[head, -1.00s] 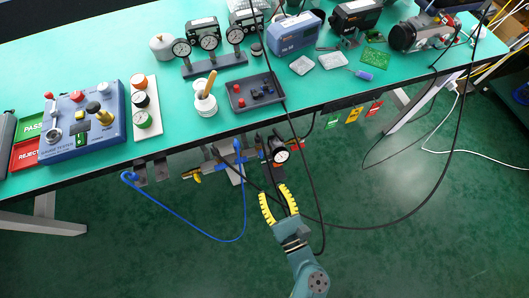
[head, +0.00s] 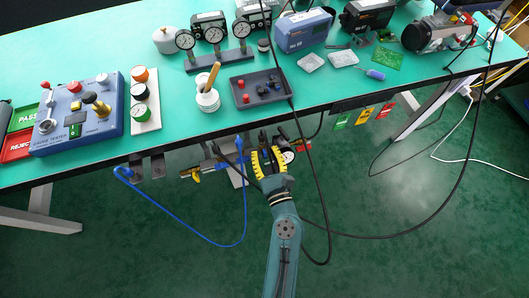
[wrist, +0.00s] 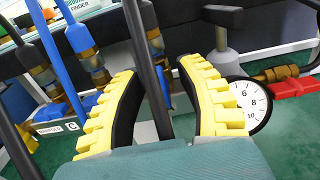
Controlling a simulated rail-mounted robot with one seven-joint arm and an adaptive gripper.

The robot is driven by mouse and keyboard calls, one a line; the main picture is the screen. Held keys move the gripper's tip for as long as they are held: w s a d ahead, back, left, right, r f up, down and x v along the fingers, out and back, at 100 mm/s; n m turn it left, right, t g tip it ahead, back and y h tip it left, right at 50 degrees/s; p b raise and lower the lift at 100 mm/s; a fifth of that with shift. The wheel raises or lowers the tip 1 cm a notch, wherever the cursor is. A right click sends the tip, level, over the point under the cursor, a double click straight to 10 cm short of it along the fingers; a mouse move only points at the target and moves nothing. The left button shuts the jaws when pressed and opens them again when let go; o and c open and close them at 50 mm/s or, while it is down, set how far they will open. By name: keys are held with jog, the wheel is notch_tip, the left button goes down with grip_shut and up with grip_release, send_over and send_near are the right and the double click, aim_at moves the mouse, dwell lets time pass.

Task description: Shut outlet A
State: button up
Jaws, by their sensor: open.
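Under the bench edge is a manifold with valves and fittings, partly hidden by my gripper and hoses. In the wrist view, the manifold block (wrist: 48,128) carries a label with the letter C. Brass fittings (wrist: 93,65) with blue hoses rise at the left. A red part (wrist: 297,88) sits at the right beside a round gauge (wrist: 250,104), which also shows in the head view (head: 288,156). I cannot read an A mark on any outlet. My gripper (head: 268,158), with yellow ridged fingers, is open in front of the manifold. A dark hose (wrist: 148,70) crosses between its fingers (wrist: 160,75) in the wrist view.
The green bench (head: 185,105) overhangs the manifold. A blue hose (head: 185,221) loops down at the left. A black cable (head: 317,190) hangs close to my gripper's right. A yellow-handled fitting (head: 192,173) is to the left.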

jog(key=shift+w, duration=0.15)
grip_shut()
